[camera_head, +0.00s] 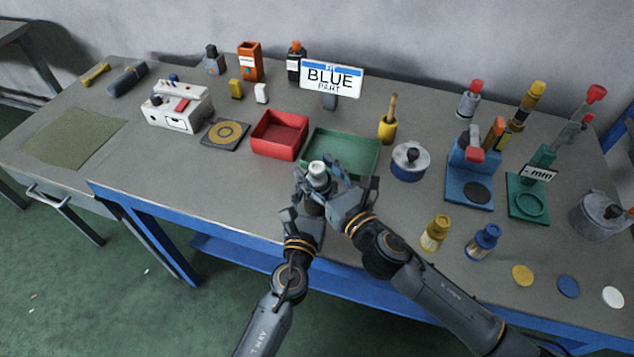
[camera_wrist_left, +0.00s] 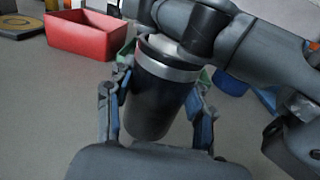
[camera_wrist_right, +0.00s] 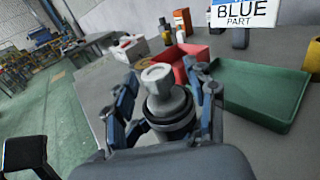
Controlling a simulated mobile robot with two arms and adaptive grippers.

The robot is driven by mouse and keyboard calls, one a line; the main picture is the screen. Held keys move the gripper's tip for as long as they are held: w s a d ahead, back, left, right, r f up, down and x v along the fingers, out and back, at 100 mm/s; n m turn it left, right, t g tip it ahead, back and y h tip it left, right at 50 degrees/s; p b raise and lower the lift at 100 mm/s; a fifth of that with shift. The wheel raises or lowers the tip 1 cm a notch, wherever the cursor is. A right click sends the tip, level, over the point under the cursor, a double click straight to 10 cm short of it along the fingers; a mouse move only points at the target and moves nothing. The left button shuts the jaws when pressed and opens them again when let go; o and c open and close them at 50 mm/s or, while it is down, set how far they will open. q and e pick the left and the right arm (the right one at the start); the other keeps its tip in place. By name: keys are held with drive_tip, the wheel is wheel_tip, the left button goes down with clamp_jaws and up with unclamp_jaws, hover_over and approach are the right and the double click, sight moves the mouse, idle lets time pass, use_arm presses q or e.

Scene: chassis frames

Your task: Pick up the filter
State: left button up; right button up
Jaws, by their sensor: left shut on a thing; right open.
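The filter is a dark cylinder with a metal band and a pale, knob-like top. In the left wrist view the dark body (camera_wrist_left: 152,100) stands between the fingers of my left gripper (camera_wrist_left: 155,112), which is shut on it. In the head view its pale top (camera_head: 317,170) shows just in front of the green tray, above my left gripper (camera_head: 307,208). My right gripper (camera_head: 319,183) is open around the filter's upper end. In the right wrist view the pale top (camera_wrist_right: 158,78) sits between the right fingers (camera_wrist_right: 165,95); contact there cannot be told.
A green tray (camera_head: 345,152) and a red tray (camera_head: 278,135) lie just behind the grippers. A sign (camera_head: 331,78) reads "FIT BLUE PART". A blue-and-silver pot (camera_head: 410,162), yellow bottle (camera_head: 434,233) and blue bottle (camera_head: 484,242) stand to the right.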

drive_tip(key=shift+w+a, duration=0.15)
drive_tip(key=shift+w, duration=0.05)
clamp_jaws()
wheel_tip(320, 180, up, 10)
idle(0.6)
use_arm(q)
drive_tip(key=o, duration=1.4)
